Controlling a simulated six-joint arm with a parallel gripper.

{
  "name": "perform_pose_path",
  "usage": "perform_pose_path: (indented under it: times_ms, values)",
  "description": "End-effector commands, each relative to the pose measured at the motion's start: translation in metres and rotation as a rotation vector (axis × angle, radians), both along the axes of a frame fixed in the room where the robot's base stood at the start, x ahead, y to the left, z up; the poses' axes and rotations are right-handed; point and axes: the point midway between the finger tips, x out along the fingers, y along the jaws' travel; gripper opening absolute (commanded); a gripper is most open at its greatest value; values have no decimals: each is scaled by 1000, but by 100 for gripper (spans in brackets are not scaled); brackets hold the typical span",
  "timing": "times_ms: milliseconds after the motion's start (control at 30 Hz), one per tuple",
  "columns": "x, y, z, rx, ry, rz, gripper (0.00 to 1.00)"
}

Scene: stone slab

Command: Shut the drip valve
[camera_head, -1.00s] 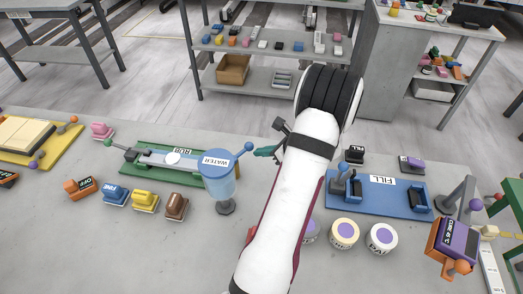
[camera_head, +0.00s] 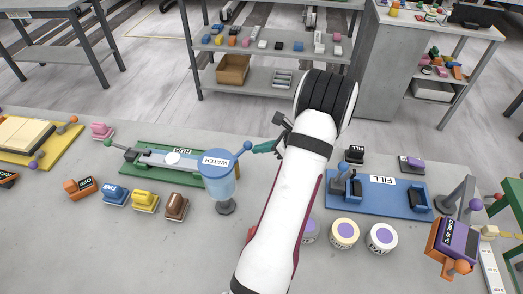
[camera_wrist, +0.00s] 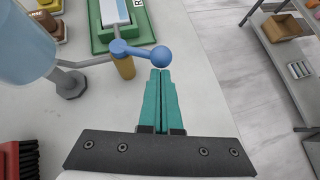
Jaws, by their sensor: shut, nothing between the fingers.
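The fingers also show in the wrist view (camera_wrist: 161,72). I cannot tell whether the tips touch the ball.
A green RUB board (camera_head: 185,177) lies behind and left of the vessel. Several coloured blocks, including a brown one (camera_head: 176,205), stand in front of it. A blue FILL board (camera_head: 385,207) and round pots (camera_head: 382,238) are to the right. A red brush (camera_wrist: 20,160) is near my gripper.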

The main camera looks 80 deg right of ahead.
Motion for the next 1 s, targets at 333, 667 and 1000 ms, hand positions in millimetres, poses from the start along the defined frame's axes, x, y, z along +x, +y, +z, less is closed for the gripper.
perform_pose_path:
  times_ms: [333,667,1000]
  values:
    - [10,-16,-1,-1,1,224,0]
    - [24,-28,-1,0,0,425,0]
    - [31,-33,0,0,0,421,0]
